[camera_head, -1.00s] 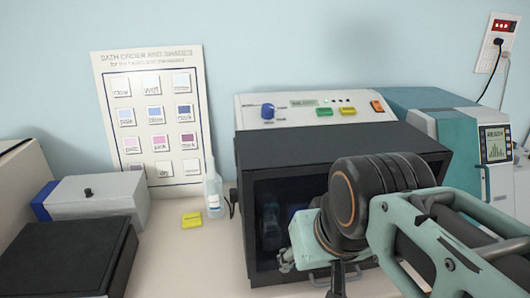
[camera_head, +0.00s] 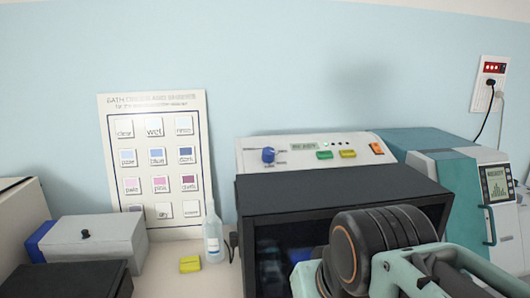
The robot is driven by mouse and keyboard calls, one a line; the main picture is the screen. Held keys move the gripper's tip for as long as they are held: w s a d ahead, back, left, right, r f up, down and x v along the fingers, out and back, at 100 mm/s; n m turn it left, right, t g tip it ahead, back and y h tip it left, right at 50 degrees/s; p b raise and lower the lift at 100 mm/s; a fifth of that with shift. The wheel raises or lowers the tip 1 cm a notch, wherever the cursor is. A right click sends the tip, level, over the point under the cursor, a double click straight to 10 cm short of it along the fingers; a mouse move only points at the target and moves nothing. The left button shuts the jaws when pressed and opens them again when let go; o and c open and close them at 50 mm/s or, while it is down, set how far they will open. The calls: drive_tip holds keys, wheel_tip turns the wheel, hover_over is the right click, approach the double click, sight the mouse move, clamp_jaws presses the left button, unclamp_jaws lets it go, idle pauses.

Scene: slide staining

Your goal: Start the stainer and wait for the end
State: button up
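The stainer (camera_head: 330,188) is a black box with a dark glass front, closed as far as I can see. Behind its top rises a pale control panel (camera_head: 250,157). The panel carries a blue knob (camera_head: 268,155), a small display (camera_head: 303,146) with unreadable text, a green button (camera_head: 324,155), a yellow button (camera_head: 347,153) and an orange switch (camera_head: 376,148). My arm crosses the lower right front of the stainer, with its dark wrist joint before the glass. My gripper is out of the picture, below the bottom edge.
A bath-order chart (camera_head: 157,104) leans on the wall. A clear bottle (camera_head: 213,240) and a yellow block (camera_head: 190,264) stand left of the stainer. A grey box (camera_head: 98,240) is further left. A teal machine (camera_head: 478,190) with a screen stands at right. A wall socket (camera_head: 490,84) has a plug in it.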

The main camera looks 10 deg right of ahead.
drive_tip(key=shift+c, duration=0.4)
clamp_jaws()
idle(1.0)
